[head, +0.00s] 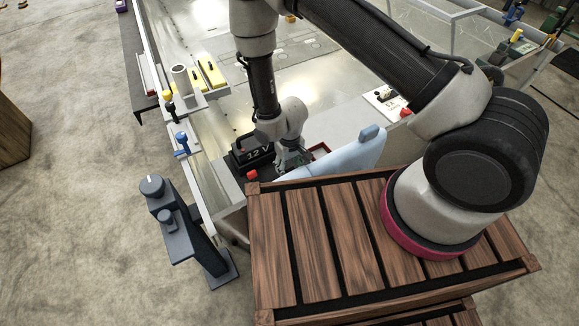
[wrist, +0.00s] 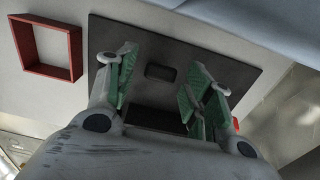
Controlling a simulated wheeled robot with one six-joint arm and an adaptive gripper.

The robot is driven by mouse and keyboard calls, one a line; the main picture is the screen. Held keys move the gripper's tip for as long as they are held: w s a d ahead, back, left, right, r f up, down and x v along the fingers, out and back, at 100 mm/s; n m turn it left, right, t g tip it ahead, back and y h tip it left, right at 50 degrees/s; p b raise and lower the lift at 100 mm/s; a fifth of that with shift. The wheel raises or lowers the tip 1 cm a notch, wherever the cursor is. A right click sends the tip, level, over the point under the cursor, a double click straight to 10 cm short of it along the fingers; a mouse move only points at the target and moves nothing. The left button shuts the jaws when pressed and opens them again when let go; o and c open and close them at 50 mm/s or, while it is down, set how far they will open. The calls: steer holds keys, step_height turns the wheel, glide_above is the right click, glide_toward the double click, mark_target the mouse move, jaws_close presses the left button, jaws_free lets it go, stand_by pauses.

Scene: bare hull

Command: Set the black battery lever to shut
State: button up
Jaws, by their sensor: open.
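The black battery (head: 243,161), marked 12 V, sits inside the hull just left of my gripper (head: 290,160). In the wrist view my gripper (wrist: 160,85) is open, with its green-padded fingers spread above a dark plate (wrist: 235,70). A small black piece (wrist: 160,73) shows on the plate between the fingers, and a larger dark block (wrist: 155,118) lies nearer the palm.
A red frame (wrist: 20,50) lies beside the plate. A pale blue panel (head: 350,155) stands close right of my gripper. A slatted wooden crate (head: 310,240) is in front. Blue and yellow fittings (head: 182,140) line the hull's left edge, near a dark post (head: 180,215).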

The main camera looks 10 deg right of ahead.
steer(key=shift+f, duration=0.25)
jaws_close()
steer(key=shift+w+r, duration=0.1)
steer(key=shift+w, duration=0.3)
steer(key=shift+w+a+g+h, duration=0.3)
steer(key=shift+w+g+h, duration=0.1)
steer(key=shift+g, duration=0.6)
steer(key=shift+w+a+r+g+h, duration=0.15)
steer(key=shift+w+g+h, duration=0.35)
steer(key=shift+g, duration=0.5)
jaws_free()
